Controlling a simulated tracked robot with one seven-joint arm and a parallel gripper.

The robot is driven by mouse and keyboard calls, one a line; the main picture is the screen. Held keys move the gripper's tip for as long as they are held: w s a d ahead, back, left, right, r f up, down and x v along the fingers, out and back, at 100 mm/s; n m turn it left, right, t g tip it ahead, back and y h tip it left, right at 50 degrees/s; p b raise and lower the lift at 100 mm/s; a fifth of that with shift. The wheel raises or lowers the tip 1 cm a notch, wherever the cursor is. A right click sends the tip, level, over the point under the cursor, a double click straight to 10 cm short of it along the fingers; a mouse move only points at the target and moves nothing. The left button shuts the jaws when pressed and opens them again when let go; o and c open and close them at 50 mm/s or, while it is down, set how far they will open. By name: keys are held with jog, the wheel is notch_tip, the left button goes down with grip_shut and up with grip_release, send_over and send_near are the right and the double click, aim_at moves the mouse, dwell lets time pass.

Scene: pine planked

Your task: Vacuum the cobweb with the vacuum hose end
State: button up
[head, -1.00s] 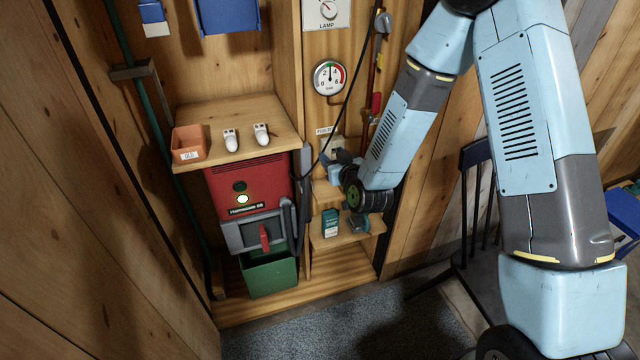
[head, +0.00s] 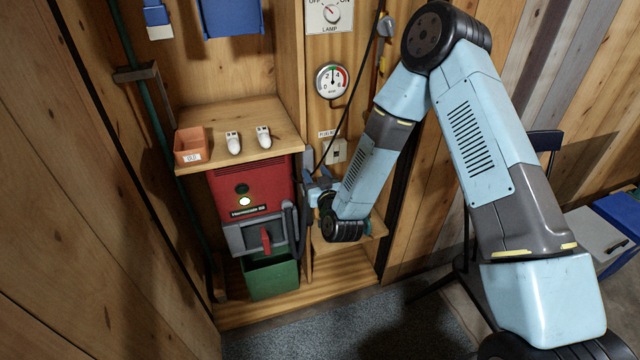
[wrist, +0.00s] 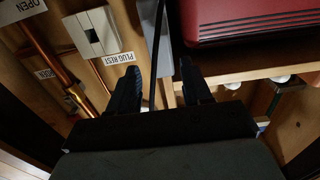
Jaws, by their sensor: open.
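My gripper (head: 316,186) is at the right side of the red machine, beside a grey upright piece (head: 307,162) that may be the vacuum hose end. A dark ribbed hose (head: 291,228) hangs at the machine's right edge. In the wrist view my gripper (wrist: 159,77) has its fingers apart. A thin black cord (wrist: 158,50) and a grey strip (wrist: 167,70) show between the fingers; I cannot tell whether either touches them. I cannot make out a cobweb in either view.
The red machine (head: 262,187) stands under a wooden shelf (head: 215,118) holding an orange box (head: 192,147) and two white items. A green bin (head: 272,277) sits below. A plug rest (head: 337,150) is on the wall to the right. Wall panels close in the left.

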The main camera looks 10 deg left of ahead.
aim_at(309, 162)
jog(key=x, duration=0.8)
jog(key=shift+w+a, duration=0.2)
jog(key=shift+w, duration=0.05)
jog(key=c, duration=0.8)
jog(key=shift+c, duration=0.2)
jog(key=shift+s+d, duration=0.15)
jog(key=shift+s, duration=0.05)
jog(key=shift+v, duration=1.75)
jog(key=shift+s, duration=0.1)
jog(key=shift+v, duration=2.45)
jog(key=shift+d, duration=0.1)
